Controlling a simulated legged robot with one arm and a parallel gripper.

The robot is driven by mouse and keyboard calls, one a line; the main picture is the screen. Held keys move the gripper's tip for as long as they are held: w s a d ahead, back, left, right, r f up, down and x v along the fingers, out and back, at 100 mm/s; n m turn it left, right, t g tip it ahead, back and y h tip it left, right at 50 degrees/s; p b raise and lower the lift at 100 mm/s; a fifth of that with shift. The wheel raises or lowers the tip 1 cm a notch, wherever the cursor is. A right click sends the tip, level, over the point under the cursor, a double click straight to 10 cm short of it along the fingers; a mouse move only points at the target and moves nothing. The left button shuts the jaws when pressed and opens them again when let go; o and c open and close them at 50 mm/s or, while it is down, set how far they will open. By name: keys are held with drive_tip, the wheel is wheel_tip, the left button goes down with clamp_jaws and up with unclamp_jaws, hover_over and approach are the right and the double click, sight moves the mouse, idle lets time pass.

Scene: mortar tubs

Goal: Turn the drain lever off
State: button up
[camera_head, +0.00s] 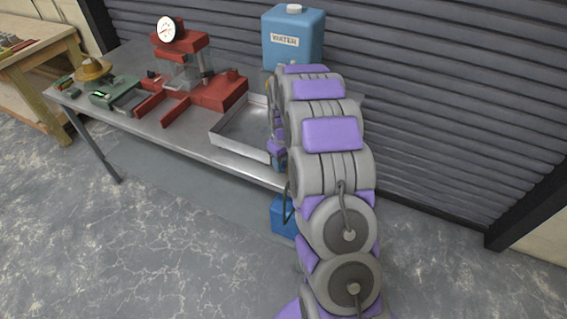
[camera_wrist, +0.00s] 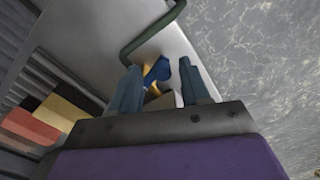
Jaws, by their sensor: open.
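A blue tank (camera_head: 294,40) labelled WATER stands at the back right of the metal table in the head view. My arm hides its lower part and any tap or lever there. In the wrist view my gripper (camera_wrist: 159,66) is open, with one finger on each side. A small blue piece (camera_wrist: 160,70), which looks like the drain lever, shows between the fingers beside a yellow brass-coloured part (camera_wrist: 152,88). I cannot tell whether a finger touches it or which way the lever is set.
A shallow metal tray (camera_head: 222,140) sits on the table (camera_head: 165,137) left of my arm. A red press with a dial (camera_head: 185,40) stands further left. A blue container (camera_head: 283,217) is on the floor below. A dark green curved bar (camera_wrist: 150,36) passes just beyond the fingers.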

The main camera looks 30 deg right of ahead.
drive_tip(key=shift+a, duration=0.15)
drive_tip(key=shift+c, duration=0.3)
drive_tip(key=shift+c, duration=0.6)
clamp_jaws()
drive_tip(key=shift+w+a+r+m+p, duration=0.15)
drive_tip(key=shift+a+m+p, duration=0.15)
drive_tip(key=shift+m+p, duration=0.5)
drive_tip(key=shift+w+a+m+p, duration=0.25)
drive_tip(key=shift+m+p, duration=0.2)
drive_tip(key=shift+m, duration=0.2)
drive_tip(key=shift+w+a+m+p, duration=0.15)
drive_tip(key=shift+w+m+p, duration=0.1)
drive_tip(key=shift+m+p, duration=0.3)
